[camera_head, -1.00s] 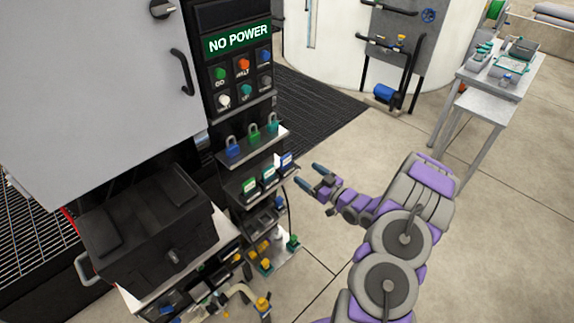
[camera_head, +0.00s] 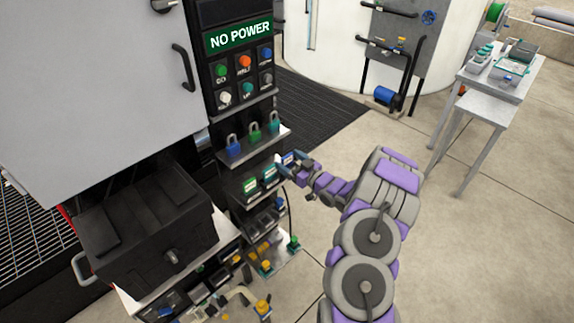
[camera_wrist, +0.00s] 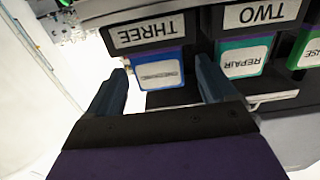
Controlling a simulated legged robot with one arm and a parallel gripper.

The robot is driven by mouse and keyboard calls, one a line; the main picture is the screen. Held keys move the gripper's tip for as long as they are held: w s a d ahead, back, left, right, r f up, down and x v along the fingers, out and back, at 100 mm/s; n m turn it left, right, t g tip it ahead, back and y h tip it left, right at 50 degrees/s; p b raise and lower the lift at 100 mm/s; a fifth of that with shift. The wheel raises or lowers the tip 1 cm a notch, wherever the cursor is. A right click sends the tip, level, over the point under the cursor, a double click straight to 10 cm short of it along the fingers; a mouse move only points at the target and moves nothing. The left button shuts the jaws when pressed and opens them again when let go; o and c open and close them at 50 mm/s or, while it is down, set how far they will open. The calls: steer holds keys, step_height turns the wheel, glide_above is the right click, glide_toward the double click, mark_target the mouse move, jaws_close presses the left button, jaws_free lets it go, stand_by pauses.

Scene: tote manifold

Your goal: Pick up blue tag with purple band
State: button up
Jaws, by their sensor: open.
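The blue tag (camera_wrist: 160,74) has a white label and a dark purple strip along its upper part in the wrist view. In the head view the blue tag (camera_head: 288,158) is at the right end of the tag row, partly hidden by my gripper. My gripper (camera_head: 292,165) is open. In the wrist view my gripper (camera_wrist: 160,82) has one finger on each side of the blue tag, with gaps visible beside it. Whether the tag lies fully between the fingers in depth is unclear.
Another green tag (camera_wrist: 306,48) is farther right. Padlocks (camera_head: 254,135) stand on the shelf above. The floor (camera_head: 340,150) right of the rack is clear.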

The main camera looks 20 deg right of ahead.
steer(key=shift+d, duration=0.1)
steer(key=shift+c, duration=1.3)
steer(key=c, duration=0.9)
steer(key=shift+o, duration=0.2)
steer(key=shift+r, duration=0.1)
steer(key=shift+w+r, duration=0.1)
steer(key=shift+r, duration=0.35)
steer(key=r, duration=0.1)
steer(key=s+r+p, duration=0.1)
steer(key=shift+r, duration=0.4)
steer(key=s+a+r+p, duration=0.1)
steer(key=s+a, duration=0.1)
steer(key=s, duration=1.3)
